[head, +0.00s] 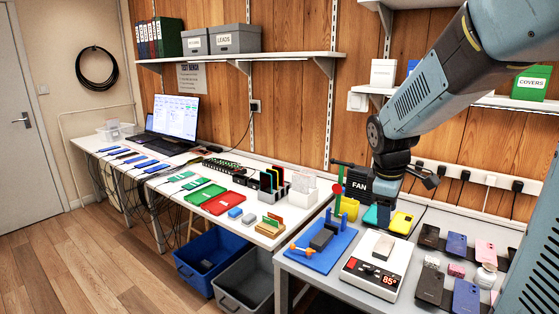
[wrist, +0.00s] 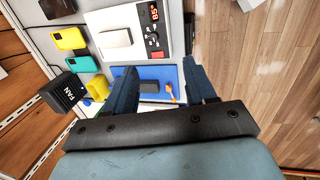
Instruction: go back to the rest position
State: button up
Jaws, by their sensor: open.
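My gripper (wrist: 163,82) is open, with its two dark blue fingers apart and nothing between their tips. In the head view my arm comes in from the upper right and hangs over the back of the grey bench (head: 295,262). In the wrist view a blue fixture (head: 318,258) with a dark block (head: 322,239) on it shows beyond and between the fingers. The white heating plate (head: 368,280), its red display reading 85°, has a grey slab (head: 384,246) on top. The gripper's height above the bench is hard to judge.
A black box marked FAN (head: 358,187) stands behind, near a yellow case (head: 401,223) and a teal case (head: 371,217). Several phones, including a blue one (head: 466,298), lie at right. The white table (head: 165,212) at left holds trays and racks. Shelves run along the wall.

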jog(key=s+a+r+m+t+y, duration=0.1)
jog(key=s+r+m, duration=0.3)
jog(key=s, duration=0.4)
jog(key=s+a+r+m+t+y, duration=0.1)
jog(key=s+r+m+t, duration=0.1)
jog(key=s+r+m, duration=0.2)
jog(key=s+m, duration=0.3)
jog(key=s, duration=0.1)
jog(key=shift+a+r+t, duration=0.15)
jog(key=shift+r+t, duration=0.15)
